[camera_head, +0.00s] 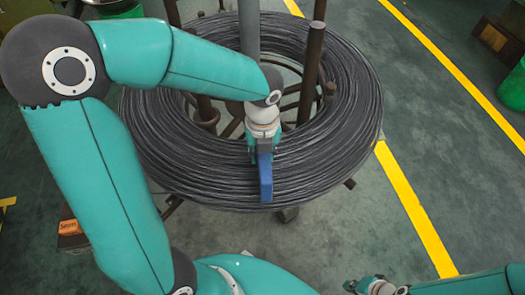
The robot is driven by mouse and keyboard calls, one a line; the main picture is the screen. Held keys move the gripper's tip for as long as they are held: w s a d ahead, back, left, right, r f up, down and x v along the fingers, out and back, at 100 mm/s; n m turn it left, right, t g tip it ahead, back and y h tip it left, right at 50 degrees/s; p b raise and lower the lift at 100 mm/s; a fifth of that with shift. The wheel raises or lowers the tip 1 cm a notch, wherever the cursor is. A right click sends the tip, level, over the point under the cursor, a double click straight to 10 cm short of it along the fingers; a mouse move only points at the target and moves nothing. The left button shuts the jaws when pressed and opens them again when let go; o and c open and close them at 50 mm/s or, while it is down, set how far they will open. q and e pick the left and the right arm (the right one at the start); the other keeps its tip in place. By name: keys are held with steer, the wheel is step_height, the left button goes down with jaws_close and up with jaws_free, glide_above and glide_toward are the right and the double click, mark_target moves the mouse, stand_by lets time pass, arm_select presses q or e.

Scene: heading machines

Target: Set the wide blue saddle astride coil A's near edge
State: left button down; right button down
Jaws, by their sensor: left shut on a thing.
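Coil A is taken to be the large dark wire coil (335,165), lying flat as a thick ring around upright posts. My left gripper (263,152) is over the coil's near side and is shut on the wide blue saddle (265,180). The saddle appears as a narrow blue block pointing toward the coil's near outer edge. I cannot tell whether it touches the wire or hangs just above it. The gripper hides the saddle's far end. My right gripper (372,285) is low at the bottom edge, away from the coil; its fingers are not clear.
Rusty posts (312,70) and a grey pole (249,35) rise from the coil's middle. Yellow lines (415,212) mark the green floor. A small orange-brown box (70,230) lies at left; a green bin (513,88) stands at far right. Floor right of the coil is clear.

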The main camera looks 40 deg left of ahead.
arm_select(q)
steer(key=shift+f+b, duration=1.2)
steer(key=shift+f, duration=0.6)
steer(key=shift+s+f, duration=0.2)
steer(key=shift+f, duration=0.1)
steer(key=shift+s+f, duration=0.1)
steer(key=c, duration=1.2)
jaws_free()
steer(key=o, duration=0.4)
steer(key=shift+w+f, duration=0.15)
steer(key=shift+w, duration=0.05)
steer(key=shift+r, duration=0.25)
